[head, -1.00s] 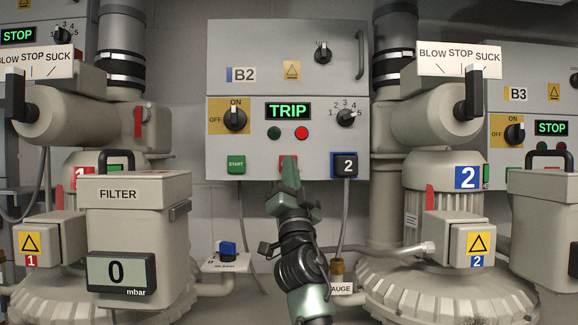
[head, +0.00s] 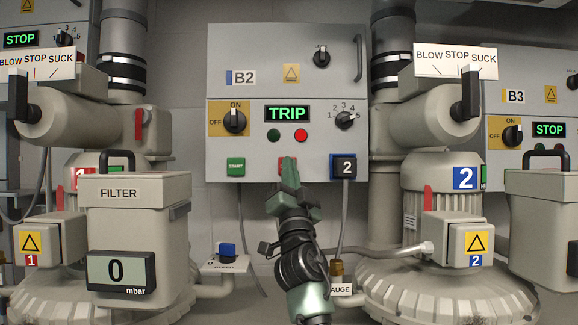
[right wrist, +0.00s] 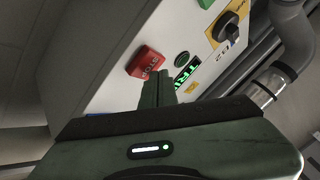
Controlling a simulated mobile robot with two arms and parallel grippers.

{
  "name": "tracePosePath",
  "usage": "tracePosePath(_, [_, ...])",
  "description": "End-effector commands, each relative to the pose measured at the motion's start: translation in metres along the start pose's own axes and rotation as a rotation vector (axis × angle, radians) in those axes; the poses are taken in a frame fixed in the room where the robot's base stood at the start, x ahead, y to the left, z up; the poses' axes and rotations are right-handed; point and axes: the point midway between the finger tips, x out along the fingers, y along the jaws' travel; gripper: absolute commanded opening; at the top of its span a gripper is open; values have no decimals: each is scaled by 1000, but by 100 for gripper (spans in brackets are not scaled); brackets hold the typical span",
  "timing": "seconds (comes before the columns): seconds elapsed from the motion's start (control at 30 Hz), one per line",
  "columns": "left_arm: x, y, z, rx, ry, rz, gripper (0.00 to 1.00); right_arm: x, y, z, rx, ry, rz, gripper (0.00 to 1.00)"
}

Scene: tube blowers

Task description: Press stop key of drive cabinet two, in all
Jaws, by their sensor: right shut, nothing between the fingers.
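Drive cabinet B2 (head: 270,38) hangs on the wall in the middle of the head view. Its display (head: 287,113) reads TRIP in green. The red stop key is at the cabinet's lower edge, mostly hidden behind my right gripper in the head view. In the right wrist view the stop key (right wrist: 148,60) shows clearly, marked STOP. My right gripper (head: 289,164) is shut and empty, its fingertips close by the stop key. The fingertips (right wrist: 159,80) lie just beside it in the right wrist view; I cannot tell whether they touch. My left gripper is not in view.
The green START key (head: 235,167) is left of the stop key, and the blue-framed 2 plate (head: 345,167) is right. A filter box (head: 135,230) stands left, blower 2 (head: 442,170) right. Cabinet B3 (head: 535,75) is at the far right.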

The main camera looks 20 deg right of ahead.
Motion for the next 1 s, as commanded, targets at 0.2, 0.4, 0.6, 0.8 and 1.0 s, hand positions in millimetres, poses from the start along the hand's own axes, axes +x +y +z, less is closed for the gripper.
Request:
tracePosePath(0.2, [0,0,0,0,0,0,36,0,0,0,0,0,0,0])
tracePosePath(0.4, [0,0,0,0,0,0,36,-2,-1,0,1,0,0,0])
tracePosePath(0.6, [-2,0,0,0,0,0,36,-10,-5,1,0,-2,1,0])
tracePosePath(0.8, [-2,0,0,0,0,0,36,-12,-6,1,0,-2,2,0])
tracePosePath(1.0, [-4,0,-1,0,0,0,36,-13,-7,-1,0,-2,1,0])
